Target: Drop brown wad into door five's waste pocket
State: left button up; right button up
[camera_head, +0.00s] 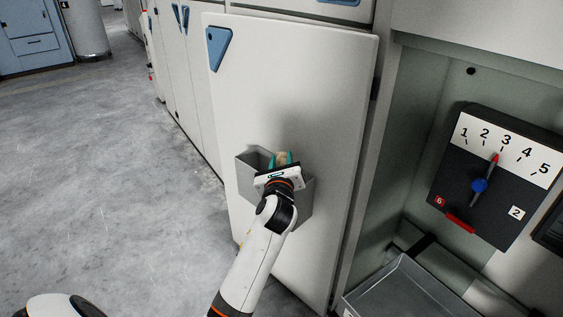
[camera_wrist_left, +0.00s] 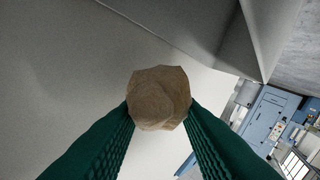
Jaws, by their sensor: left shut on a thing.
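My left gripper (camera_head: 282,161) is at the grey waste pocket (camera_head: 247,176) on the inner face of the open white door (camera_head: 290,80). Its green fingers are shut on the brown wad (camera_wrist_left: 159,97), a crumpled tan lump that fills the gap between the fingertips in the left wrist view. In the head view the wad (camera_head: 283,156) shows only slightly between the fingers. The hand hides much of the pocket's opening, so I cannot tell whether the wad is inside it or above it. My right gripper is not in view.
Right of the door is an open bay with a dial panel (camera_head: 494,170) numbered 1 to 5 and a grey metal tray (camera_head: 405,290) below. More closed white doors (camera_head: 187,75) run back to the left. Open grey floor (camera_head: 90,150) lies left.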

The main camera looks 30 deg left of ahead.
pick_arm(q)
jog(key=o, duration=1)
jog(key=shift+d, duration=0.1)
jog(key=p+v, duration=0.2)
jog(key=v, duration=1)
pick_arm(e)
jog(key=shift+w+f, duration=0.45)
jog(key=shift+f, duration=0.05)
